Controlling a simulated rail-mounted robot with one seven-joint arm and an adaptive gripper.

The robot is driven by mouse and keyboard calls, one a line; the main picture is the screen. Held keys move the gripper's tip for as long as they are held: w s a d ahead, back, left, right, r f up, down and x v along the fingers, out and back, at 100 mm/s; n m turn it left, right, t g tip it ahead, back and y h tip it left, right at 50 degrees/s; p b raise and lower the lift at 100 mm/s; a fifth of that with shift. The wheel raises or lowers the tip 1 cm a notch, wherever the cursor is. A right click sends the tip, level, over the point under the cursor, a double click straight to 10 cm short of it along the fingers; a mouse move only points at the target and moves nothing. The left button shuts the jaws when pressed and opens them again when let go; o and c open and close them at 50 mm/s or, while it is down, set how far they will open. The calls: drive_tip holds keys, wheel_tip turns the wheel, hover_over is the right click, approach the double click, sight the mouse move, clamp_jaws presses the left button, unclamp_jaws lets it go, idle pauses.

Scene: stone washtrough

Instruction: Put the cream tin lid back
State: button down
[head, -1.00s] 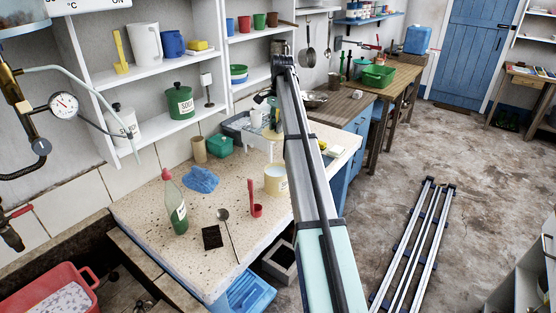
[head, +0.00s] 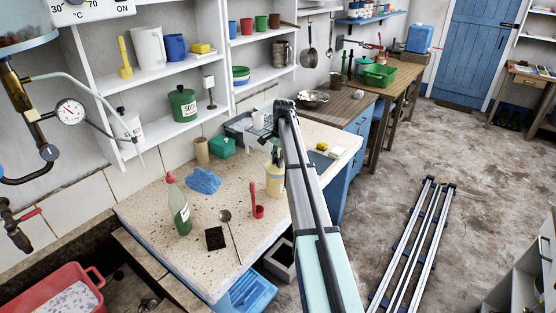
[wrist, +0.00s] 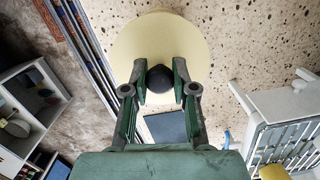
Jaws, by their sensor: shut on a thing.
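The cream tin (head: 275,186) stands on the speckled worktop, just left of my arm in the head view. My gripper (wrist: 160,84) is shut on the dark round knob (wrist: 159,77) of the cream lid (wrist: 160,32) in the wrist view. The pale disc of the lid spreads out beyond the fingers and hides what lies under it. In the head view my gripper (head: 277,158) is directly above the tin, with the lid at or just over its top. I cannot tell whether the lid touches the rim.
A red scoop (head: 257,200), a ladle (head: 229,230), a black square (head: 215,238), a blue cloth (head: 204,181) and a green bottle (head: 179,207) lie or stand left of the tin. A grey rack (head: 243,124) is behind. A yellow-topped block (head: 321,147) is to the right.

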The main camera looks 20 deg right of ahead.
drive_tip(key=shift+f, duration=0.7)
drive_tip(key=c, duration=0.9)
unclamp_jaws()
drive_tip(key=shift+r, duration=0.1)
drive_tip(key=r+b, duration=0.1)
drive_tip(key=r, duration=0.3)
drive_tip(key=d+r+b, duration=0.1)
drive_tip(key=r, duration=0.8)
drive_tip(key=shift+w+d+b, duration=0.2)
drive_tip(key=shift+b, duration=0.2)
